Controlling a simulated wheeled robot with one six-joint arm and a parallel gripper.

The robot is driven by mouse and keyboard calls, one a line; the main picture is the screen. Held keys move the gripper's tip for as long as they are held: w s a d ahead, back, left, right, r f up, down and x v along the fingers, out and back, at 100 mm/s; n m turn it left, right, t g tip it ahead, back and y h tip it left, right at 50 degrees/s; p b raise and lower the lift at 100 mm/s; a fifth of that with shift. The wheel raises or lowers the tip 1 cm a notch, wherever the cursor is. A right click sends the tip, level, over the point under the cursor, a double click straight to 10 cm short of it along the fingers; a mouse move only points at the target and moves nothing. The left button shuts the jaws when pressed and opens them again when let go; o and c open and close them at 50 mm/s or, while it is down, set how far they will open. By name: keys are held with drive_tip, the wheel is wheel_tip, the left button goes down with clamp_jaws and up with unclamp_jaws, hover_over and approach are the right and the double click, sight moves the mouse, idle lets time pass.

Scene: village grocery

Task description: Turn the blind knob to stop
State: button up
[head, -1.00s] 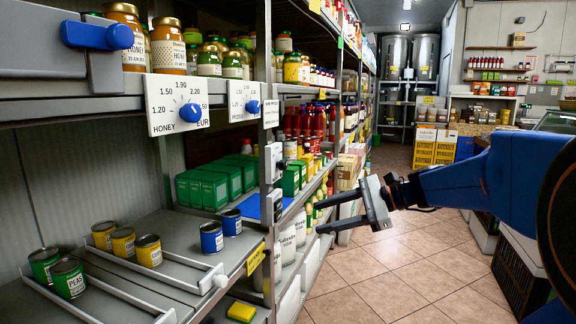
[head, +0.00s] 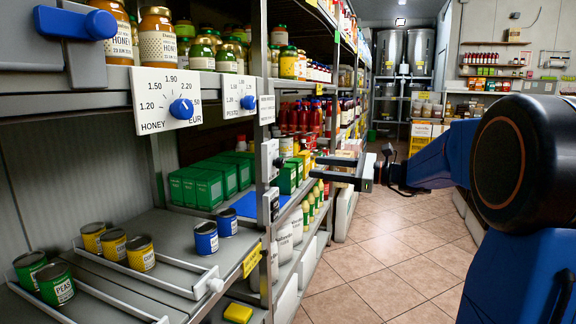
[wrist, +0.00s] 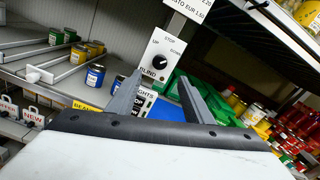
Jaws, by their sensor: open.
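The blind panel (wrist: 163,54) is a white plate marked UP, STOP, DOWN and BLIND. Its round black blind knob (wrist: 160,62) sits in the middle; I cannot tell for sure where its pointer stands. In the head view the panel (head: 268,160) is seen nearly edge-on on the shelf post, with the knob (head: 279,163) sticking out to the right. My gripper (head: 315,167) is open and empty, right of the knob at about its height, with a gap between. In the wrist view my gripper (wrist: 160,76) has its fingertips on either side below the knob.
A LIGHTS panel (wrist: 147,101) is just below the blind panel. Blue price knobs (head: 181,109) are on the shelf edge to the left. Cans (head: 204,238) and green boxes (head: 213,181) fill the shelves. The tiled aisle (head: 385,250) is clear.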

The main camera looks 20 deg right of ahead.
sight(283, 163)
drive_tip(key=x, duration=1.1)
drive_tip(key=shift+c, duration=0.6)
drive_tip(key=c, duration=1)
